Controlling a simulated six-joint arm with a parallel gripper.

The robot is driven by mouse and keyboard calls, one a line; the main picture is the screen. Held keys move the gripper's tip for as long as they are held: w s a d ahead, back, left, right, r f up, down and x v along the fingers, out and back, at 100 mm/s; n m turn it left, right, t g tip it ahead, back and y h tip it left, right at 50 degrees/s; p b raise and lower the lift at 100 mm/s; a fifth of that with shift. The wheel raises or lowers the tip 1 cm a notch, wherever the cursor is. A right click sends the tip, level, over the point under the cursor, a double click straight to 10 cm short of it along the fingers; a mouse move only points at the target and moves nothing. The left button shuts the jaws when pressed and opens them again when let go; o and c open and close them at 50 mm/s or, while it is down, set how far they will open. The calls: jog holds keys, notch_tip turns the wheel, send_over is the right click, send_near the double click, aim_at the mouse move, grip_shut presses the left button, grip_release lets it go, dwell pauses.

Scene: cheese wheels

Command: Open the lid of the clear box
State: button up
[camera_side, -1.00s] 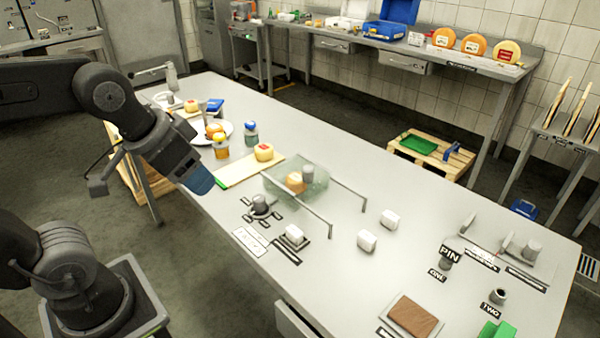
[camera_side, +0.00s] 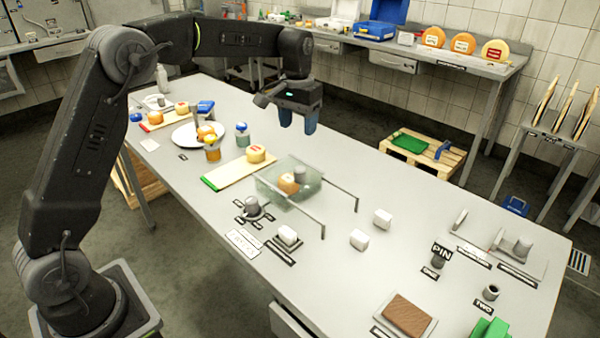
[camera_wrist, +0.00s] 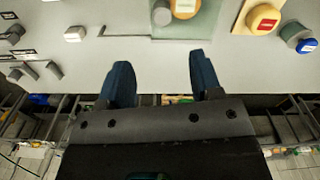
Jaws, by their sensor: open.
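The clear box (camera_side: 270,191) sits on the table, with a small orange-yellow cheese (camera_side: 289,184) seen in it. A grey knob (camera_side: 300,174) shows at the top of the box, which I take to be on its lid. In the wrist view part of the clear box (camera_wrist: 196,33) shows at the top edge, with the grey knob (camera_wrist: 162,14). My gripper (camera_side: 298,124) hangs pointing down above the table's far edge, behind the box and apart from it. Its blue fingers (camera_wrist: 160,85) are open with nothing between them.
Two thin metal rails (camera_side: 343,188) stand right of the box. White blocks (camera_side: 382,218) lie beyond them.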

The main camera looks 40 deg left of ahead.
aim_at(300, 168)
jog(key=f, duration=1)
jog(key=w+f, duration=0.1)
jog(key=f, duration=0.4)
jog(key=shift+a, duration=0.15)
jog(key=shift+c, duration=0.2)
grip_shut()
